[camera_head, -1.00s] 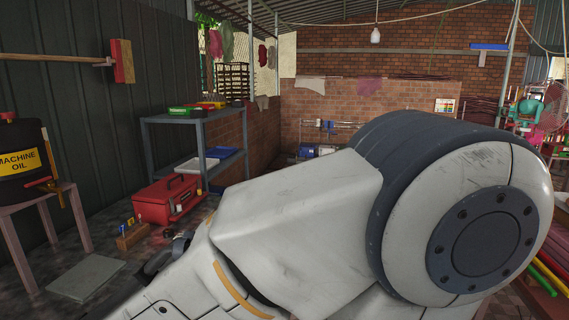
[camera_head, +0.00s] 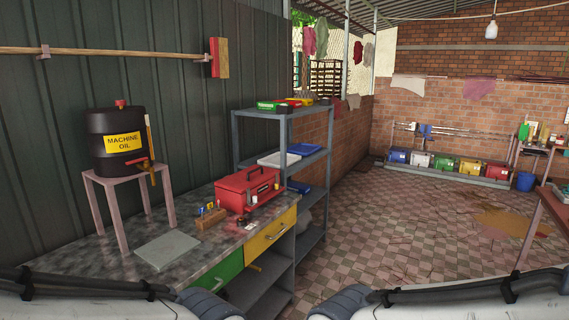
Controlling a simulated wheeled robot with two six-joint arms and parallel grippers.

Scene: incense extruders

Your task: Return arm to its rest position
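Parts of my two arms show along the bottom edge of the head view. One pale arm link with a dark cable lies at the bottom left, and another lies at the bottom right. Both of my grippers are outside the picture, so I cannot see their state or whether they hold anything.
A workbench (camera_head: 205,238) at the left carries a red toolbox (camera_head: 247,189), a grey plate (camera_head: 168,249) and a machine oil barrel (camera_head: 121,141) on a stand. A grey shelf (camera_head: 237,145) stands behind. Several coloured boxes (camera_head: 445,164) line the far wall. The tiled floor (camera_head: 400,240) is largely open.

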